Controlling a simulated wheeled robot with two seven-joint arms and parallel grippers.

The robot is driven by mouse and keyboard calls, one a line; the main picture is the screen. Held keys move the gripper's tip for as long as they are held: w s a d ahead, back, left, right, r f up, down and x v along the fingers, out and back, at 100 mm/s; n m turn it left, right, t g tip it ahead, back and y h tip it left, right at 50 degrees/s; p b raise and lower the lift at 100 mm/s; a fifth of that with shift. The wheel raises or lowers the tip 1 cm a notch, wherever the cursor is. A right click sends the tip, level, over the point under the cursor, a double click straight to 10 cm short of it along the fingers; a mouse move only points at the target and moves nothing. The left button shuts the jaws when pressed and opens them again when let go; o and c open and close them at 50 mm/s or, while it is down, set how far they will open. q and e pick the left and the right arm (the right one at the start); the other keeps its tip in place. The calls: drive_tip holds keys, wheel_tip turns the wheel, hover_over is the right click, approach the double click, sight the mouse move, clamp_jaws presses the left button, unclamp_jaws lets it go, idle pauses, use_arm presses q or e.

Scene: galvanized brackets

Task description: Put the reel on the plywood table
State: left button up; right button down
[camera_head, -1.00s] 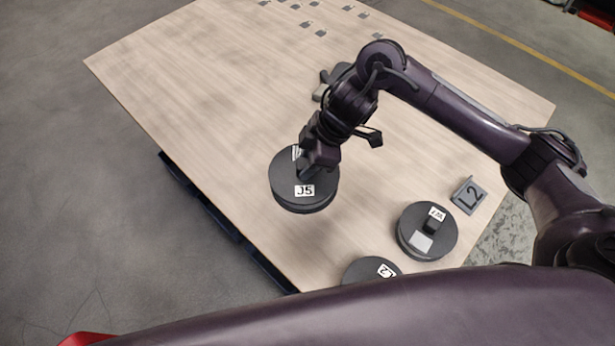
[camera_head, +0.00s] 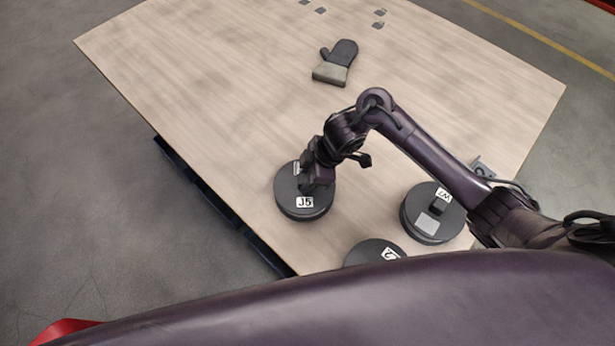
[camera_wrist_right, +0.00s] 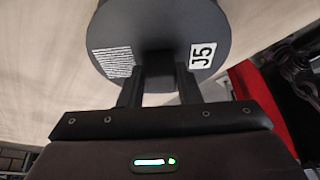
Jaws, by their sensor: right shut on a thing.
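The reel (camera_head: 304,204) is a round, dark grey disc with a J5 label. It appears over the near left part of the plywood table (camera_head: 220,110), lying roughly flat. I cannot tell whether its underside touches the tabletop. My right gripper (camera_head: 316,182) is shut on the raised hub at the reel's centre, reaching in from the right. In the right wrist view the reel (camera_wrist_right: 118,32) fills the top middle, with the fingers (camera_wrist_right: 160,75) on its dark hub. My left gripper is not in view.
Two more dark labelled discs stand at the table's near edge, one on the right (camera_head: 418,228) and one partly hidden (camera_head: 372,252). A grey mitt (camera_head: 340,58) with a paler cuff lies farther back. Several small metal brackets (camera_head: 379,13) lie at the far end. The table's left side is clear.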

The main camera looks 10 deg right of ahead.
drive_tip(key=shift+f, duration=0.1)
drive_tip(key=shift+f, duration=0.15)
drive_tip(key=c, duration=1.1)
unclamp_jaws()
drive_tip(key=shift+o, duration=0.2)
drive_tip(key=shift+r, duration=0.2)
drive_tip(key=p+v, duration=0.2)
drive_tip(key=v, duration=1)
drive_tip(key=shift+p, duration=0.3)
